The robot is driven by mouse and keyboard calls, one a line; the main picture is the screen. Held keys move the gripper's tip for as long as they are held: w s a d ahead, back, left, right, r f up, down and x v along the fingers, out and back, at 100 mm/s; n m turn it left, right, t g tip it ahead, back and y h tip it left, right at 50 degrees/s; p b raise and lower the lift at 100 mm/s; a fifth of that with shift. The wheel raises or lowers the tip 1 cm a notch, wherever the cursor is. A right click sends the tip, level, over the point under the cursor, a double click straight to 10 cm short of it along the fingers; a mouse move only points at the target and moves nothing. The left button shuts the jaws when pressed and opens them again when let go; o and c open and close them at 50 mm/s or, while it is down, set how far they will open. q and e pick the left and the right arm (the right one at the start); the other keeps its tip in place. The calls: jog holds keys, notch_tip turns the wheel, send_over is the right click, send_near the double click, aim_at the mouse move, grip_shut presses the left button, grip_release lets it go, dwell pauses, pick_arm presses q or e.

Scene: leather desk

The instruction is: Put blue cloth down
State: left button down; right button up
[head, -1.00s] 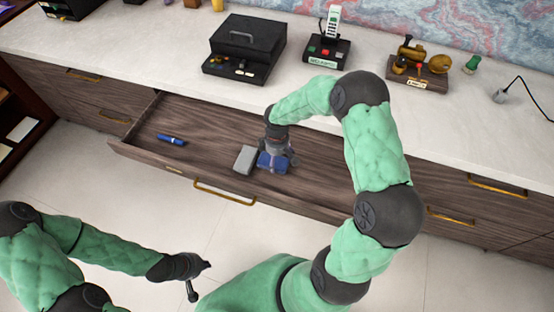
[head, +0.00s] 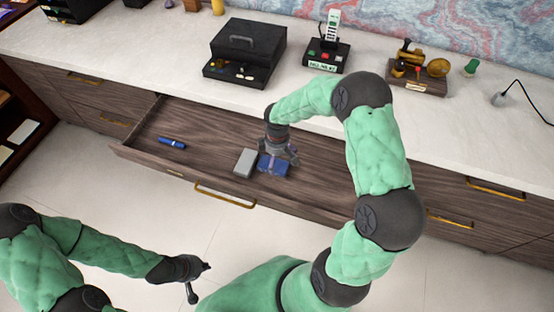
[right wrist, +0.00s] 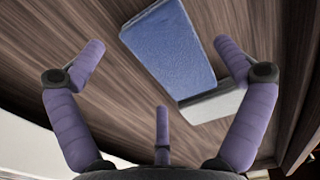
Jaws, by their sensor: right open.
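The blue cloth (head: 272,166) is a folded rectangle in the open drawer (head: 215,135). It lies beside a grey block (head: 245,162), with its edge close to it or touching. My right gripper (head: 279,155) is over the cloth, pointing down into the drawer. In the right wrist view the gripper (right wrist: 160,75) has its fingers spread wide and empty. The cloth (right wrist: 170,48) shows beyond the fingertips there, with the grey block (right wrist: 213,102) next to it. My left gripper (head: 198,280) is low at the left, away from the drawer; its finger opening is unclear.
A blue pen-like object (head: 172,143) lies in the drawer's left part. The white countertop (head: 180,60) above holds a black box (head: 245,50), a phone on a base (head: 326,58) and a wooden stand (head: 417,78). The drawer's front wall (head: 150,163) borders the near side.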

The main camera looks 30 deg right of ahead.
aim_at(277, 162)
notch_tip(277, 162, up, 10)
jog(key=p, duration=0.4)
jog(key=shift+r, duration=0.1)
dwell(1.1)
